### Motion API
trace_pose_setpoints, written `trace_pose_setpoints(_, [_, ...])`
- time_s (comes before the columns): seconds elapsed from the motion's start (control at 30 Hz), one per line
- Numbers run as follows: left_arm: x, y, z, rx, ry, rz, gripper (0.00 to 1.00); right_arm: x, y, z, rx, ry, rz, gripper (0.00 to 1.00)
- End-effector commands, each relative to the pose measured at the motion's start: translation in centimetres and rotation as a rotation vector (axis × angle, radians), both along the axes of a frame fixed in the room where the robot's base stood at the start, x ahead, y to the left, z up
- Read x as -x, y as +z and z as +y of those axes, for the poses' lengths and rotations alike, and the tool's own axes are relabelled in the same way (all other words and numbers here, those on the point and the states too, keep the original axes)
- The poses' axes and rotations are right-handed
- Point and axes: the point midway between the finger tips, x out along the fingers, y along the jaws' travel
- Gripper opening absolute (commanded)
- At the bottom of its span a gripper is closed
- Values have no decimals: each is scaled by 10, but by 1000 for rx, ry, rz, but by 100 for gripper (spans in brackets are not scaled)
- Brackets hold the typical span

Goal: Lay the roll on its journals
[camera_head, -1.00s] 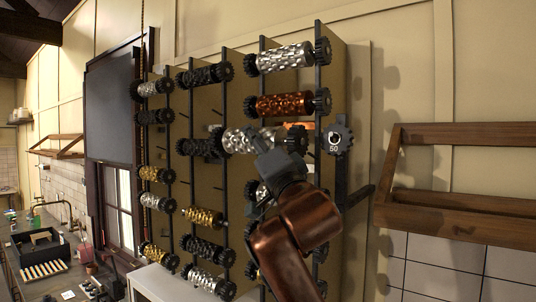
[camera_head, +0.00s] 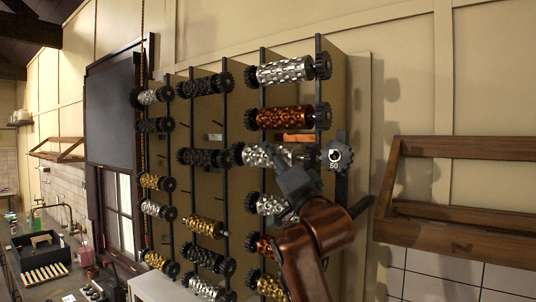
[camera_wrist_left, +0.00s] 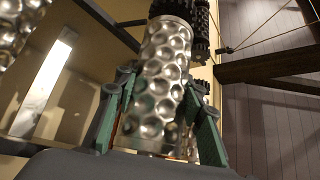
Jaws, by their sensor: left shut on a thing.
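A silver dimpled roll (camera_head: 262,156) is held level at the rack, between the copper roll above and another silver roll below. Its black gear (camera_head: 236,154) shows at the left end; my gripper hides much of its right end. My left gripper (camera_head: 283,168) is shut on the roll's body from the front. In the left wrist view, the green-sided fingers (camera_wrist_left: 160,95) sit either side of the silver roll (camera_wrist_left: 165,65), with a black toothed gear (camera_wrist_left: 190,20) beyond. I cannot tell whether its journals touch the rack. My right gripper is not in view.
Black rack posts (camera_head: 226,100) carry several rolls in columns, including a copper roll (camera_head: 285,118) and a silver roll (camera_head: 285,70). A gear marked 50 (camera_head: 337,156) is at the right post. A wooden shelf (camera_head: 460,209) stands right; a counter (camera_head: 35,270) lies left.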

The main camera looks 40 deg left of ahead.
Motion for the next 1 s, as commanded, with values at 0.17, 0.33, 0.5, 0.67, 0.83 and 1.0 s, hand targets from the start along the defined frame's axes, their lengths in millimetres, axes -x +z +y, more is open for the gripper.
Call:
trace_pose_setpoints(0.17, [-12, 4, 0, -6, 1, -4, 0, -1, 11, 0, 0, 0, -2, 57])
trace_pose_setpoints(0.33, [-26, 4, 1, -7, 1, -4, 0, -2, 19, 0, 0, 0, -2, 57])
trace_pose_setpoints(0.5, [-39, 3, 3, -7, 0, -4, 0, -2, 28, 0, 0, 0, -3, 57])
trace_pose_setpoints(0.67, [-51, 3, 4, -7, 2, -5, 0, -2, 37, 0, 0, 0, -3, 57])
trace_pose_setpoints(0.83, [-55, -10, 4, -5, 0, -7, 0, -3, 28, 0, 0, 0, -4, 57])
trace_pose_setpoints(1.0, [-55, -17, 5, -5, 0, -6, 0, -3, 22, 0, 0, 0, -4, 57])
